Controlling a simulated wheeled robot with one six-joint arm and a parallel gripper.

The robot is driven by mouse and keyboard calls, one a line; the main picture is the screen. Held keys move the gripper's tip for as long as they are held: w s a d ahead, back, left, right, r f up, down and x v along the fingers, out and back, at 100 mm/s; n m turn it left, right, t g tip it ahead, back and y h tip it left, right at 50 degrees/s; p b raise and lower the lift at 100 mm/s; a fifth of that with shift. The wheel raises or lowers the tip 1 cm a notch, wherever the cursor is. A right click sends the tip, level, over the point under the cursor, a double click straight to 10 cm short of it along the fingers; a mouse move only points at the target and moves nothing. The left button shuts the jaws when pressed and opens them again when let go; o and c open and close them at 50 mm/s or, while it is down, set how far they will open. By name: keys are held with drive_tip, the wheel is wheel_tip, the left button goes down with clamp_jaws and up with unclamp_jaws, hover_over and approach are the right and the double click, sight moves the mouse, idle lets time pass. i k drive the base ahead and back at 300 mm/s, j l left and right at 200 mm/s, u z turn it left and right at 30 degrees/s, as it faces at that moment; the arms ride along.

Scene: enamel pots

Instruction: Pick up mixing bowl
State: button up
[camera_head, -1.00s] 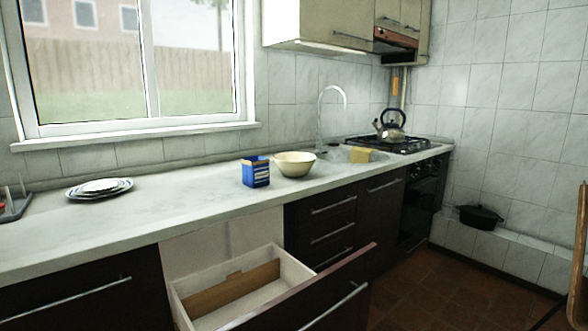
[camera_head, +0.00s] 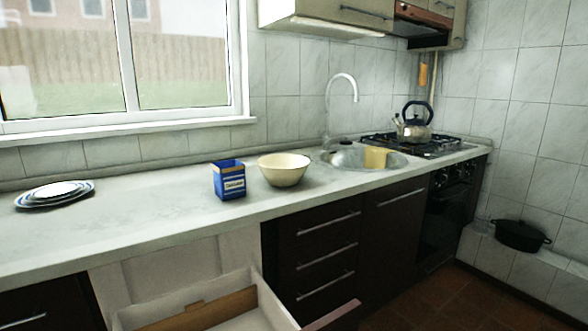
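The mixing bowl (camera_head: 284,172) is cream-coloured and stands upright on the light countertop (camera_head: 130,230). It is just right of a blue box (camera_head: 229,180) and left of the sink. It looks empty from here, though its floor is only partly visible. My gripper does not show in this view.
A sink (camera_head: 340,160) with a tall tap (camera_head: 341,90) and yellow sponge (camera_head: 376,157) is to the right. A kettle (camera_head: 414,130) stands on the hob. Stacked plates (camera_head: 55,193) lie at left.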

sight(281, 170)
drive_tip(key=i+l+u, duration=0.1)
drive_tip(key=i+l, duration=0.4)
drive_tip(key=l, duration=0.25)
drive_tip(key=i+l+u, duration=0.15)
drive_tip(key=i+l, duration=0.3)
drive_tip(key=l, duration=0.3)
drive_tip(key=i+l+u, duration=0.15)
drive_tip(key=l, duration=0.25)
drive_tip(key=i+l+u, duration=0.1)
drive_tip(key=i+l, duration=0.7)
drive_tip(key=l, duration=0.15)
